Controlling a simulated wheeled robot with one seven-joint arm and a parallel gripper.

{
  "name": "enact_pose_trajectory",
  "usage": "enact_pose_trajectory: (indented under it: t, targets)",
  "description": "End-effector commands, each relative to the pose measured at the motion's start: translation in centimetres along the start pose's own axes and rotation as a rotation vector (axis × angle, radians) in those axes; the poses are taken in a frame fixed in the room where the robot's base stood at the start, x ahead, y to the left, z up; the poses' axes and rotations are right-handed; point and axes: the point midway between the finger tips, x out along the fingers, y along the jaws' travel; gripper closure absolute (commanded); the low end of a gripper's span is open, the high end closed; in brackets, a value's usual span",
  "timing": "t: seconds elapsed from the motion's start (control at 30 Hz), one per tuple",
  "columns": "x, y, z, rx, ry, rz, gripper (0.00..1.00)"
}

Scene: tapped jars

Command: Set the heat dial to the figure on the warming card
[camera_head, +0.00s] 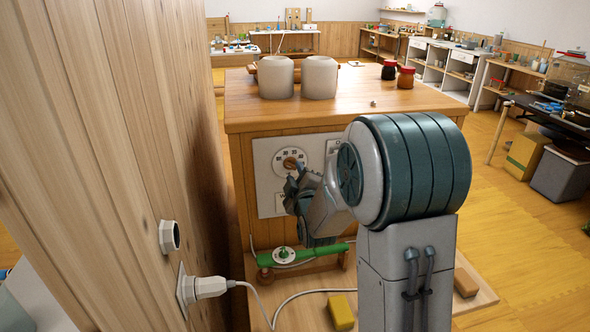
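The heat dial (290,161) is a round white disc with printed figures and a brown knob at its middle. It is on a pale panel (263,178) on the front of a wooden cabinet. My gripper (292,182) is just below and in front of the knob, overlapping the dial's lower edge. I cannot tell whether it touches the knob or whether its fingers are open. A small marked label (280,198) shows low on the panel, and part of another marking (333,147) shows right of the dial. Neither can be read, so I cannot tell which is the warming card.
Two pale jars (276,78) and two red-lidded jars (405,78) stand on the cabinet top (345,104). A green lever (320,254) lies below the panel. A yellow block (341,312) is on the base board. A wooden wall with a plugged cable (208,287) closes the left side.

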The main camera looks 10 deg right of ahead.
Motion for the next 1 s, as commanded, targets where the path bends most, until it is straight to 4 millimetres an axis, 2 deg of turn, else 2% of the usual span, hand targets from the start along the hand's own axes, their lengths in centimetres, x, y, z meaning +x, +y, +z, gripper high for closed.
enact_pose_trajectory:
  t: [0.2,0.5,0.6,0.63,1.0]
  targets:
    - [1.5,0.0,0.0,0.000,0.000,0.000,0.67]
    - [1.7,0.0,0.0,0.000,0.000,0.000,0.67]
    - [1.6,0.0,0.0,0.000,0.000,0.000,0.95]
    - [1.6,0.0,0.0,0.000,0.000,0.000,1.00]
    - [1.6,-0.2,0.1,0.033,0.001,0.002,1.00]
